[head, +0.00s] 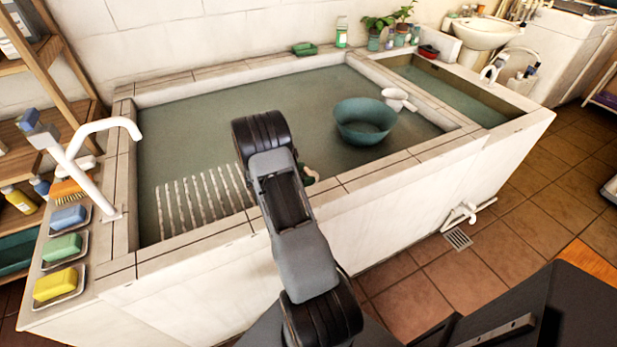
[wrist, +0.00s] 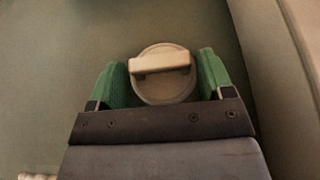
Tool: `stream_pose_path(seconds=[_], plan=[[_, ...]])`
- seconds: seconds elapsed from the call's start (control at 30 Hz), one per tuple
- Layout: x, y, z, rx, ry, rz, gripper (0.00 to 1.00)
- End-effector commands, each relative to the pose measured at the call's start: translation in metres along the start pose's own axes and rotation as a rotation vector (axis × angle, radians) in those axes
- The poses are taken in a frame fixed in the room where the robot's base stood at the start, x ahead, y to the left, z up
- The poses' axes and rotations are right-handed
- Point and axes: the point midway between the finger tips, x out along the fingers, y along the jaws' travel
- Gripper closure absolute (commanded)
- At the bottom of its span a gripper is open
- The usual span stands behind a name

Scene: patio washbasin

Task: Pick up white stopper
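The white stopper (wrist: 163,86) is a round, off-white disc with a raised bar handle across its top. It shows in the wrist view on the green basin floor. My gripper (wrist: 163,78) is open, with one green finger on each side of the stopper. A narrow gap shows between the stopper and each finger; I cannot tell how high the fingertips are above the floor.
The large basin's pale rim (head: 400,168) runs along the front. A wall also stands close right in the wrist view (wrist: 285,80). A teal bowl (head: 364,122) and white scoop (head: 396,98) are to the right. A slatted rack (head: 205,197) lies left, below a white faucet (head: 95,130).

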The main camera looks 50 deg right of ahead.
Motion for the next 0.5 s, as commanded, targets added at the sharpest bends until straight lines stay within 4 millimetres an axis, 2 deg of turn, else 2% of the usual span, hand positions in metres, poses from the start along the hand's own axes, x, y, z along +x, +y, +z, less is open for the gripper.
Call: stream_pose_path(seconds=[0.03,0.23,0.5], plan=[[-0.0001,0.0,0.0,0.0,0.0,0.0,0.31],[-0.0002,0.0,0.0,0.0,0.0,0.0,0.5],[-0.0006,0.0001,0.0011,0.0,0.0,0.0,0.51]])
